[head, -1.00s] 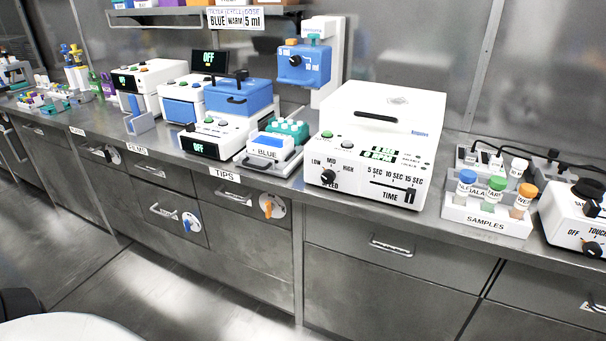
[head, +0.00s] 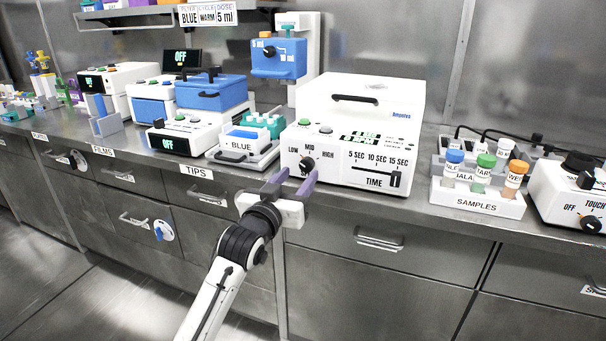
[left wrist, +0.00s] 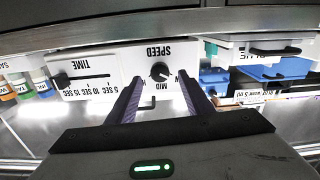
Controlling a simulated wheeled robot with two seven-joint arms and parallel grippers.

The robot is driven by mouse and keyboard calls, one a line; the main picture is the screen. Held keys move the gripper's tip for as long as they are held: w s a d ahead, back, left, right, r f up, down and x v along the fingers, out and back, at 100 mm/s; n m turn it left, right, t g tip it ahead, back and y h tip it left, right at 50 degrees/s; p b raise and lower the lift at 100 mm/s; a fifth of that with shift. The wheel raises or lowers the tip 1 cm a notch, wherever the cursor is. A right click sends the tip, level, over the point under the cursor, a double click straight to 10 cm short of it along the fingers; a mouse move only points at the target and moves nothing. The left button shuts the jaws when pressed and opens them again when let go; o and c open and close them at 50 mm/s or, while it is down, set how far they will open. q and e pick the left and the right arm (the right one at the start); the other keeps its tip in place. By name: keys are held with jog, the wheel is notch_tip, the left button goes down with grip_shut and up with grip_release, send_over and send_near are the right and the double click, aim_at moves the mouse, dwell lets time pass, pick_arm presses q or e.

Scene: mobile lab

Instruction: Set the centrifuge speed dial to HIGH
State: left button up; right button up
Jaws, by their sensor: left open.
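The white centrifuge (head: 372,108) stands on the steel counter, lid closed. Its black speed dial (head: 306,164) is on the lower left of the front panel, under the labels LOW, MID and HIGH. The dial's light mark appears to lean to the LOW side of MID, but it is small. My left gripper (head: 297,178) is open and empty at the panel, its purple fingers either side of the dial's lower part. In the upside-down left wrist view, the dial (left wrist: 160,72) shows between the fingertips. I cannot tell whether they touch it. My right gripper is not in view.
The time slider (head: 394,179) is right of the dial on the same panel. A samples rack (head: 478,203) with capped vials stands further right. The counter edge runs just below the panel.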

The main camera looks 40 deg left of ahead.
aim_at(305, 168)
pick_arm(q)
jog(key=x, duration=0.3)
jog(key=shift+w, duration=0.3)
jog(key=shift+w+a, duration=0.1)
jog(key=shift+w, duration=0.15)
jog(key=c, duration=1.1)
jog(key=shift+o, duration=0.2)
